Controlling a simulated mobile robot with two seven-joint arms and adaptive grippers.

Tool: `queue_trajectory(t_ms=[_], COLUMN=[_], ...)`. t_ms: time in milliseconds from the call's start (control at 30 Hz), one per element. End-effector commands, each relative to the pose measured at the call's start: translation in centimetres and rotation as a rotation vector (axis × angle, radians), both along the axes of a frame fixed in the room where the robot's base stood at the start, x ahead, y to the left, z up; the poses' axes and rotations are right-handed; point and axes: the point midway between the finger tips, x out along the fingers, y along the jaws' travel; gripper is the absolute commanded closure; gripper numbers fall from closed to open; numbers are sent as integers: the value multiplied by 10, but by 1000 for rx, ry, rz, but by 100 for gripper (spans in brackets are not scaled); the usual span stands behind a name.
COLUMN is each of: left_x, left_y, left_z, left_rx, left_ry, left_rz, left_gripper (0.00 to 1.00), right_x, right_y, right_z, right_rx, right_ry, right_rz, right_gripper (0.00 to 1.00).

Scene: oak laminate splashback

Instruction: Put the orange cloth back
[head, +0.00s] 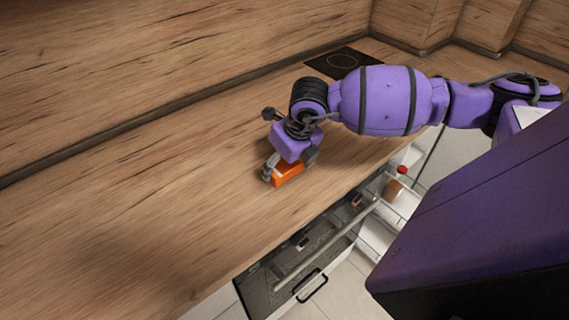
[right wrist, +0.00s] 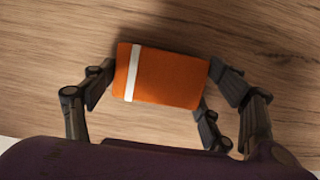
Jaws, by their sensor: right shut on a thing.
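The orange cloth (head: 289,176) is a small folded block with a white stripe. It is at the wooden counter's front part in the head view. In the right wrist view the cloth (right wrist: 170,78) lies between the two fingers, its stripe near the left end. My right gripper (head: 288,172) points down and is shut on the cloth; it also shows in the right wrist view (right wrist: 163,82). Whether the cloth touches the counter or is just above it, I cannot tell. My left gripper is not in view.
The wooden counter (head: 130,210) is clear to the left. A black hob plate (head: 343,63) is at the back. Below the front edge, an open drawer (head: 300,255) and open shelves (head: 375,235) stick out, holding a brown-orange container (head: 392,190) and a red-topped item (head: 402,170).

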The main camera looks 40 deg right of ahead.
Motion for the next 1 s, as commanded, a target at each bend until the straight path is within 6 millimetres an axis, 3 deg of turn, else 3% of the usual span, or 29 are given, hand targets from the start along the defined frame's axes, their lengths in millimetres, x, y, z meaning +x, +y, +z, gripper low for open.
queue_trajectory(t_ms=[33,67,200,533,667,1000], left_x=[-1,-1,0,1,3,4], left_y=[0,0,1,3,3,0], left_z=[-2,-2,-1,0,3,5], left_rx=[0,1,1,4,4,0], left_ry=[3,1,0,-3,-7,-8], left_rz=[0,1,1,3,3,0], left_gripper=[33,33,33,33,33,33], right_x=[-1,-1,-1,0,-1,-21], right_y=[0,0,0,0,0,-3], right_z=[-4,-3,-2,-2,7,71], right_rx=[1,1,1,1,-1,-3], right_ry=[3,3,2,1,-2,-1], right_rz=[0,0,0,0,0,1], right_gripper=[43,20,4,4,4,4])
